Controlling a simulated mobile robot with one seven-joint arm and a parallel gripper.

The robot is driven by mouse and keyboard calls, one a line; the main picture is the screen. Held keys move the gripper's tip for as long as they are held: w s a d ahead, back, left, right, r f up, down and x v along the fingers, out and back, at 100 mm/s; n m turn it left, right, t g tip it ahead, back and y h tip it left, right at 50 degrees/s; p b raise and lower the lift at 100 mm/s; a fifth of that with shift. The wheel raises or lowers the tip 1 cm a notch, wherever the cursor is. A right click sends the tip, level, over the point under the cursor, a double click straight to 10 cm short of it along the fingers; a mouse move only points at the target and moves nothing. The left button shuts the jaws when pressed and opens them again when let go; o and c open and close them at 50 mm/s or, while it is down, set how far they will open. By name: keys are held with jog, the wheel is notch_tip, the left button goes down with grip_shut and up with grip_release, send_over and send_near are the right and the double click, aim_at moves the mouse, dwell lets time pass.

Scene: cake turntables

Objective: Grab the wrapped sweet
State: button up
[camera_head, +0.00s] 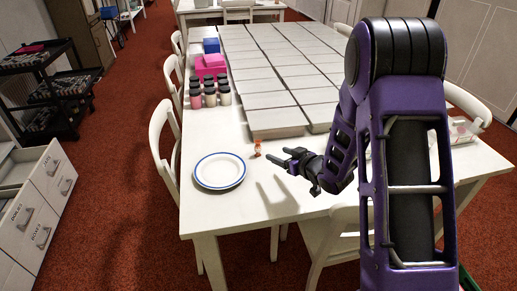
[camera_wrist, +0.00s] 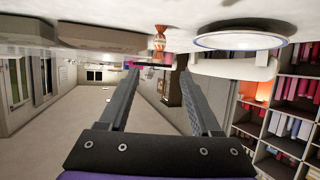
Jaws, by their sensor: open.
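The wrapped sweet (camera_head: 257,147) is small and orange-red, and stands on the white table (camera_head: 262,209) just right of a blue-rimmed white plate (camera_head: 219,171). My gripper (camera_head: 287,158) is open and empty, a short way to the right of the sweet, with its fingers pointing left towards it. In the wrist view, which looks upside down, the sweet (camera_wrist: 160,40) shows beyond and between the open fingertips (camera_wrist: 158,71). The plate (camera_wrist: 238,42) is to its right there. Nothing hides the sweet.
Several dark-lidded jars (camera_head: 210,96) and pink boxes (camera_head: 210,66) stand farther back at the table's left side. Pale slabs (camera_head: 275,121) cover the table's middle. White chairs (camera_head: 163,140) line the edges. The table's front is clear around the plate.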

aim_at(259, 146)
jog(key=b+x, duration=0.1)
jog(key=x, duration=1.2)
jog(key=shift+d+f, duration=0.1)
grip_shut()
